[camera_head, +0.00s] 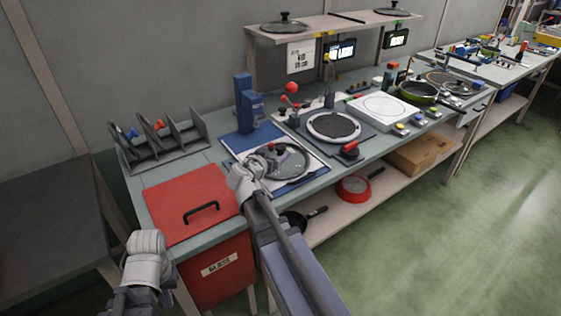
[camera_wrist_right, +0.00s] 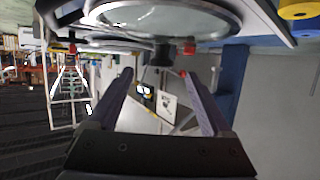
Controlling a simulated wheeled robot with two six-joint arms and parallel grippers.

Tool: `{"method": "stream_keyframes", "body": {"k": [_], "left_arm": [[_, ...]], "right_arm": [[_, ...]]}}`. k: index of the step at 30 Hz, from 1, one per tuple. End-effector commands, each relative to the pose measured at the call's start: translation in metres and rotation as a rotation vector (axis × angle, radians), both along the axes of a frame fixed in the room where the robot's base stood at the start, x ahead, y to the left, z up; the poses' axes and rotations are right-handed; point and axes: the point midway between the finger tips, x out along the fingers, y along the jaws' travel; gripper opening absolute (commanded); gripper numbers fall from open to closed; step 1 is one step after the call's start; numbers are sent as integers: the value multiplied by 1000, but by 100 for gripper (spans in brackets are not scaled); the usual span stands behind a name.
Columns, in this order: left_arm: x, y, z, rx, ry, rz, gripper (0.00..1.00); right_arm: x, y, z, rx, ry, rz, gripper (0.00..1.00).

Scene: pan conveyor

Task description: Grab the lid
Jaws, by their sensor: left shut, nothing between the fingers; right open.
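A glass lid (camera_head: 289,163) with a metal rim and dark knob lies on a white and blue mat on the bench. In the right wrist view the lid (camera_wrist_right: 205,22) appears upside down at the top, its black knob (camera_wrist_right: 163,54) beyond and between the fingertips. My right gripper (camera_head: 250,172) is at the lid's near left edge; it is open and empty in the wrist view (camera_wrist_right: 158,75), apart from the knob. My left gripper (camera_head: 146,244) is shut and empty, left of the red bin; its fingertips are hard to make out.
A red bin lid (camera_head: 188,200) with a black handle lies left of the mat. A blue stand (camera_head: 245,103) rises behind the mat, a grey rack (camera_head: 165,142) at back left. A round burner (camera_head: 333,127) is to the right. Two more lids (camera_head: 284,25) sit on the upper shelf.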

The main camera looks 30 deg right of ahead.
Motion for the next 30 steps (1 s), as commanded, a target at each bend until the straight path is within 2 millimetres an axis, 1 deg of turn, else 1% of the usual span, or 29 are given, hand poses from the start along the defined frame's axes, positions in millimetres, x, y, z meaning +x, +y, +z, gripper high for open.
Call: {"method": "stream_keyframes", "body": {"k": [4,10,13,18,22,29,30], "left_arm": [[0,0,-7,0,0,0,0],[0,0,-7,0,0,0,0],[0,0,-9,0,0,0,0],[0,0,-13,0,0,0,0],[0,0,-20,0,0,0,0],[0,0,-19,0,0,0,0],[0,0,-19,0,0,0,0]], "right_arm": [[11,-13,-7,0,2,-2,84],[14,-16,-7,0,2,-1,84],[19,-22,-9,1,2,-2,84],[36,-39,-14,1,2,-3,84],[45,-51,-20,0,3,-2,84],[45,-53,-20,1,2,-1,84],[45,-53,-20,1,2,-1,83]]}}
